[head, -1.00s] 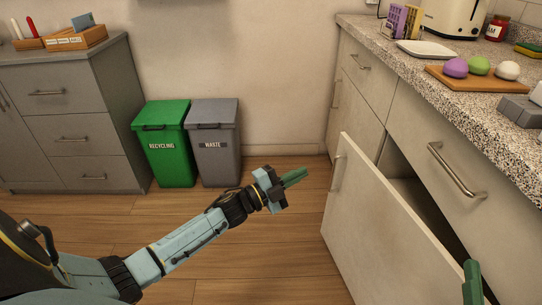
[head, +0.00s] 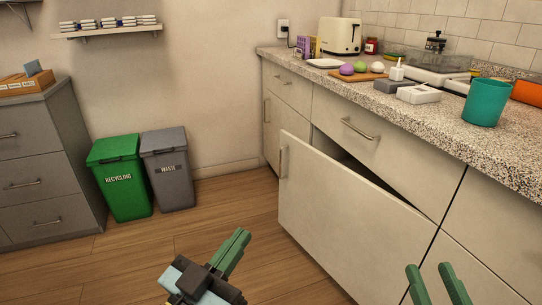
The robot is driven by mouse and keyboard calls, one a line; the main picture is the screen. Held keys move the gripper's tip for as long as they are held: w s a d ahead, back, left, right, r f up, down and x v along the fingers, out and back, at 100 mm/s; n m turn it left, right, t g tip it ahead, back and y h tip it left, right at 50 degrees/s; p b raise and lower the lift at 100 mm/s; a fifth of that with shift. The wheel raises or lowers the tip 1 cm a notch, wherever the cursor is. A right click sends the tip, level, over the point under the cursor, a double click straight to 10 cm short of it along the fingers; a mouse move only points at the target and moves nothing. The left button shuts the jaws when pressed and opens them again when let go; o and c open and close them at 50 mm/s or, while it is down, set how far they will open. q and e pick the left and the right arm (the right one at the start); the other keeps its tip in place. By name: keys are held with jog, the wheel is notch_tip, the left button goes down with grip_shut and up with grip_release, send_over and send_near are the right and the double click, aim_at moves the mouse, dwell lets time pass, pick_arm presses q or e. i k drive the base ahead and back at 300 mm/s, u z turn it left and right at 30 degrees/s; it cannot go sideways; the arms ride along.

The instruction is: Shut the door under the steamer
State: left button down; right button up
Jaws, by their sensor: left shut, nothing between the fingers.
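A cream cabinet door (head: 345,225) under the counter stands ajar, swung out toward me, with a dark gap along its top. Its vertical bar handle (head: 283,162) is near its left, free edge. An appliance with a dark see-through body and black knob (head: 436,62) stands at the back of the counter; I cannot tell for sure that it is the steamer. My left gripper (head: 239,236) is shut and empty, in front of the door to its left and apart from it. My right gripper (head: 430,266) is open and empty, at the bottom right before the cabinet front.
The speckled counter (head: 480,135) holds a teal cup (head: 485,102), a toaster (head: 340,37) and a board with coloured balls (head: 362,76). A drawer (head: 350,122) above the door is closed. Green (head: 120,178) and grey (head: 168,170) bins stand at the left wall. The wooden floor between is clear.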

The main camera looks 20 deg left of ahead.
aim_at(365, 237)
jog(key=z, duration=0.4)
jog(key=k, duration=0.25)
jog(key=u, duration=1.45)
jog(key=i, duration=1.45)
jog(key=z, duration=1.05)
jog(key=i, duration=0.65)
jog(key=z, duration=0.55)
